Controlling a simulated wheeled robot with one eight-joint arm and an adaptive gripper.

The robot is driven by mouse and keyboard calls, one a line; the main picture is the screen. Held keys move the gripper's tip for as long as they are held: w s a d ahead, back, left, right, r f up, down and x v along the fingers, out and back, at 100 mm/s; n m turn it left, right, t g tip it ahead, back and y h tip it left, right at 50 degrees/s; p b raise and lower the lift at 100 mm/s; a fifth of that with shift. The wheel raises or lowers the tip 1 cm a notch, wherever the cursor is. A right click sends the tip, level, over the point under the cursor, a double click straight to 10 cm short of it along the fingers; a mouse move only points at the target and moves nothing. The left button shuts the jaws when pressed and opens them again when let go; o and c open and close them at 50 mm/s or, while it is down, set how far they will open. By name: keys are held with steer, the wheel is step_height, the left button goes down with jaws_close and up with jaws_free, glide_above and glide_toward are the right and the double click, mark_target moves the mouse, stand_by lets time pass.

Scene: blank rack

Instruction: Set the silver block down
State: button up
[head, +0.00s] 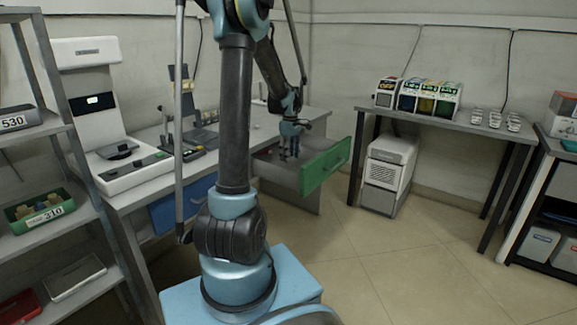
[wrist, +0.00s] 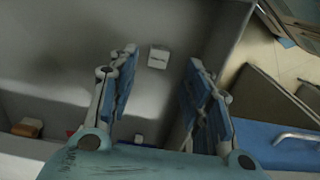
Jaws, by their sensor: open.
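A small pale silver block (wrist: 158,57) shows in the wrist view on the grey floor of the open drawer. It appears between my fingertips, with a gap on either side. My gripper (wrist: 160,65) is open and nothing is held in it. In the head view my gripper (head: 289,154) points down into the drawer (head: 325,169), which has a green front. The block cannot be made out in the head view. How high my fingertips are above the drawer floor is hard to tell.
At the drawer's edge in the wrist view are an orange-brown block (wrist: 28,127) and a small white thing (wrist: 138,139), partly hidden. A blue drawer front (head: 182,206) is below the workbench. A side table (head: 465,126) stands at right, with open floor between.

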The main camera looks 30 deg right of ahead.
steer(key=s+a+r+m, duration=0.1)
steer(key=a+r, duration=0.3)
steer(key=a, duration=0.3)
steer(key=s+a+r, duration=0.1)
steer(key=a+r, duration=0.3)
steer(key=a, duration=0.3)
steer(key=s+a+m+t, duration=0.1)
steer(key=s+a, duration=0.4)
steer(key=a, duration=0.8)
steer(key=s+a+f+m, duration=0.1)
steer(key=s+a+f, duration=0.3)
steer(key=s+a, duration=0.3)
steer(key=s+a+f+m+t, duration=0.1)
steer(key=s+a+f, duration=0.3)
steer(key=s+a, duration=0.3)
steer(key=shift+s, duration=0.7)
